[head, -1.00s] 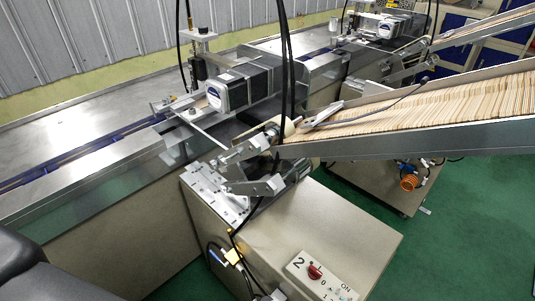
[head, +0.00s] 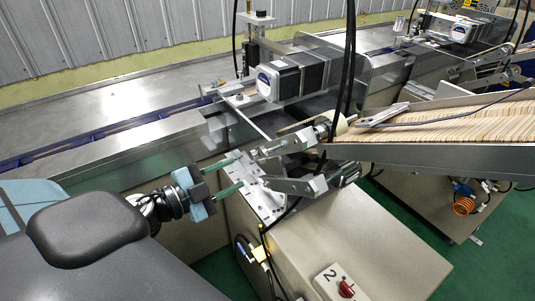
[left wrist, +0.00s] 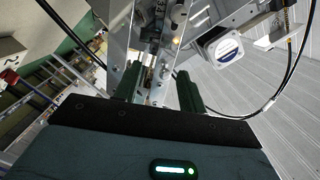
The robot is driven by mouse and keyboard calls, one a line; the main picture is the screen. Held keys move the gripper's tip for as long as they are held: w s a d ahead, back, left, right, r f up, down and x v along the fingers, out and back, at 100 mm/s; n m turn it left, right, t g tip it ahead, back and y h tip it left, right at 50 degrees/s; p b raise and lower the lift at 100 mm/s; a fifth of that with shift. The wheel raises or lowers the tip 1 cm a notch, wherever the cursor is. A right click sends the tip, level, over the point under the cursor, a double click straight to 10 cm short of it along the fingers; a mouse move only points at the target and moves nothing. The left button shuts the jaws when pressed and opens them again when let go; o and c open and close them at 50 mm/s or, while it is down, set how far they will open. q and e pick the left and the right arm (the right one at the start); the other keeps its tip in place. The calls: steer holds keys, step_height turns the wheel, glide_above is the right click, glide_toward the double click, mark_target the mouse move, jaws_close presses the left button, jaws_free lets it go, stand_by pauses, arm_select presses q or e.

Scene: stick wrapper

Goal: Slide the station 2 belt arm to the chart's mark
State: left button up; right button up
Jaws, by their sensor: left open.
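Station 2 is the beige cabinet (head: 365,240) marked "2". A silver slotted metal plate (head: 263,207) with metal arms and clamps sits on its top. One metal arm (head: 297,187) reaches out below the stick chute; I cannot tell for sure which part is the belt arm. My left gripper (head: 239,171) has two green fingers, spread open and empty, pointing at this metalwork from the left. In the left wrist view the open fingers (left wrist: 158,78) stand either side of metal parts (left wrist: 150,50); contact cannot be told. No chart is visible. My right gripper is out of view.
The sloped chute (head: 430,155) full of wooden sticks runs to the right. A long steel conveyor (head: 110,95) with a blue belt lies behind. A motor (head: 290,78) and black hanging cables (head: 350,75) are close above. A red knob (head: 347,288) is on the cabinet.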

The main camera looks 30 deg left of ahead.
mark_target(262, 154)
arm_select(q)
steer(key=shift+w+d+r+m+h+b, duration=0.25)
steer(key=shift+w+d+r+m+h, duration=0.2)
steer(key=shift+w+d+r, duration=0.3)
steer(key=shift+w+d+r+m+h+b, duration=0.2)
steer(key=shift+w+d+r+m+h, duration=0.25)
steer(key=shift+w+r, duration=0.45)
steer(key=shift+x, duration=1.9)
steer(key=shift+w+d+r, duration=0.1)
steer(key=shift+w+d, duration=0.2)
steer(key=shift+w, duration=0.3)
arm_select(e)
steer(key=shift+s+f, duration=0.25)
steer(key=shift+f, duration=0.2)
arm_select(q)
jaws_close()
